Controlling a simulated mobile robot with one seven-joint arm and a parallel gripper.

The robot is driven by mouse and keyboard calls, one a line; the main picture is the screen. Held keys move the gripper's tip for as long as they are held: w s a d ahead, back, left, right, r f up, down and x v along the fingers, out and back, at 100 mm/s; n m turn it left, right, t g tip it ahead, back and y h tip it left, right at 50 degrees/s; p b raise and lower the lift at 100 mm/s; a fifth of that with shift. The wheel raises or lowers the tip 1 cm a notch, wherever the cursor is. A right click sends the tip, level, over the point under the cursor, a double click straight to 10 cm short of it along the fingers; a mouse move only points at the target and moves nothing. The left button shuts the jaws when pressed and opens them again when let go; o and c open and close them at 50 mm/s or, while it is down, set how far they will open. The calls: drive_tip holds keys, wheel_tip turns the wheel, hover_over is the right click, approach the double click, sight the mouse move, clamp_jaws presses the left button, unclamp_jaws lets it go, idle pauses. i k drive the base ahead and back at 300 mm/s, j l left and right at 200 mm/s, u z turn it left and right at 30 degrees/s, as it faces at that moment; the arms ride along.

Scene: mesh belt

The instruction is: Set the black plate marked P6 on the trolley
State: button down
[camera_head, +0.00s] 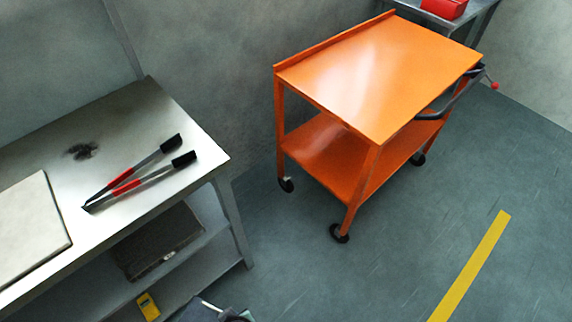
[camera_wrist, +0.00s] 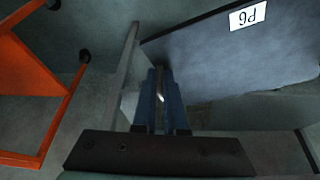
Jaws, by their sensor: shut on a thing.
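The black plate marked P6 (camera_wrist: 240,62) fills the upper right of the wrist view. It is a dark flat sheet, and its white label reads upside down. My gripper (camera_wrist: 160,78) is shut on the plate near its left edge; the exact contact is hard to see. The orange trolley (camera_head: 385,75) stands on the floor right of centre in the head view, with a bare top and a bare lower shelf. Part of its frame shows at the left of the wrist view (camera_wrist: 25,112), apart from the plate.
A steel bench (camera_head: 150,105) at left bears red-handled tongs (camera_head: 130,180) and a pale board (camera_head: 25,230). Its lower shelf holds a dark slab (camera_head: 158,240) and a yellow item (camera_head: 148,306). A red box (camera_head: 444,8) stands behind the trolley. Floor is clear by the yellow line (camera_head: 472,265).

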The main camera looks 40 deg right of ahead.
sight(352, 87)
drive_tip(key=l+z, duration=0.1)
drive_tip(key=l, duration=0.85)
drive_tip(key=i+l+z, duration=0.1)
drive_tip(key=l, duration=0.8)
